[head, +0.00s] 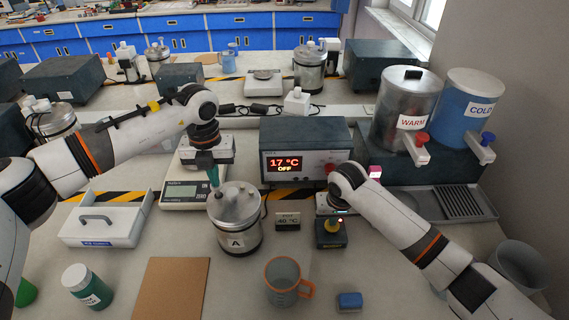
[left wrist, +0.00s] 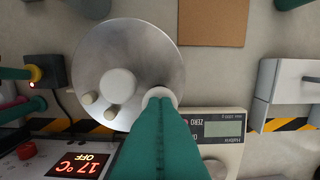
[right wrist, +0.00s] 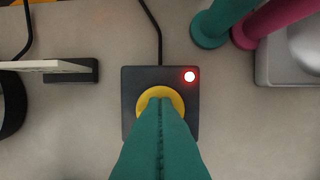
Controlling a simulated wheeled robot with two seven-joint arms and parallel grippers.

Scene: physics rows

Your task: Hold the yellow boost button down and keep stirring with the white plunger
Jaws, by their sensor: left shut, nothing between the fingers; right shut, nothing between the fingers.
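A metal calorimeter marked A (head: 234,238) stands upright on the table; its round lid also shows in the left wrist view (left wrist: 105,55). The white plunger's knob (left wrist: 157,92) is at the lid's edge, partly hidden by my fingers. My left gripper (left wrist: 161,102) is shut and empty, its tips over or against this knob; contact is unclear. The yellow boost button (right wrist: 172,94) tops a dark box (right wrist: 138,84) with a lit red lamp (right wrist: 189,77). My right gripper (right wrist: 160,101) is shut and empty, its tips at the button; how far it is pressed is unclear.
The heater unit (head: 305,150) behind reads 17 °C and OFF. A scale (head: 187,193) stands behind left of the calorimeter. WARM (head: 405,105) and COLD (head: 470,100) tanks stand at right.

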